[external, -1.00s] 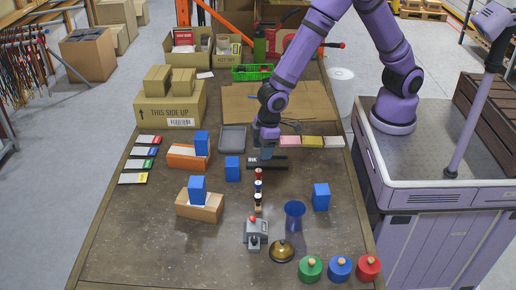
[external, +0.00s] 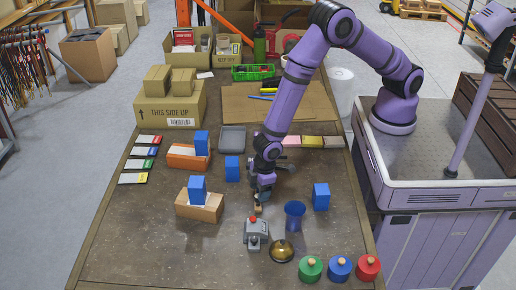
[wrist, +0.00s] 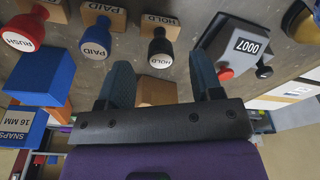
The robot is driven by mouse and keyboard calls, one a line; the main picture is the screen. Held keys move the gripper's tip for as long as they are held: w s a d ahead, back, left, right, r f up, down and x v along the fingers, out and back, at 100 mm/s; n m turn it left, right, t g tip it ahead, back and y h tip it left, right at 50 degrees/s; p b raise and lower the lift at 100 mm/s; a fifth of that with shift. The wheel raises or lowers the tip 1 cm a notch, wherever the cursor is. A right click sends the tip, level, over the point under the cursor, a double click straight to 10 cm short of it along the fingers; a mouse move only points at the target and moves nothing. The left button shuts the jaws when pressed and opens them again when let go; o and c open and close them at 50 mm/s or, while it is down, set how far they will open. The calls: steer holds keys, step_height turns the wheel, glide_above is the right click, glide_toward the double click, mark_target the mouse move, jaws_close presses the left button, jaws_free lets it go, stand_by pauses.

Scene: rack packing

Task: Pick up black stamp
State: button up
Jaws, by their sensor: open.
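The black stamp (wrist: 160,50) has a round black knob labelled HOLD and a wooden base. In the wrist view it stands at centre, just beyond and between my fingertips. My gripper (wrist: 158,72) is open, fingers apart and not visibly touching the stamp. A blue PAID stamp (wrist: 96,40) and a red RUSH stamp (wrist: 25,32) stand to its left in the wrist view; my arm hides them in the external view. A tan block (wrist: 156,92) shows between the fingers.
A grey numbering machine (external: 254,230) stands close in front of the stamp. A blue cup (external: 294,213) and brass bell (external: 281,250) are to the right. The table's front left is clear.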

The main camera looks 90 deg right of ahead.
steer(key=shift+w+a+f, duration=0.1)
steer(key=shift+w+f, duration=0.05)
steer(key=shift+f, duration=1)
steer(key=shift+w+a+f, duration=0.1)
steer(key=shift+w+f, duration=0.05)
steer(key=shift+f, duration=0.95)
steer(key=c, duration=1)
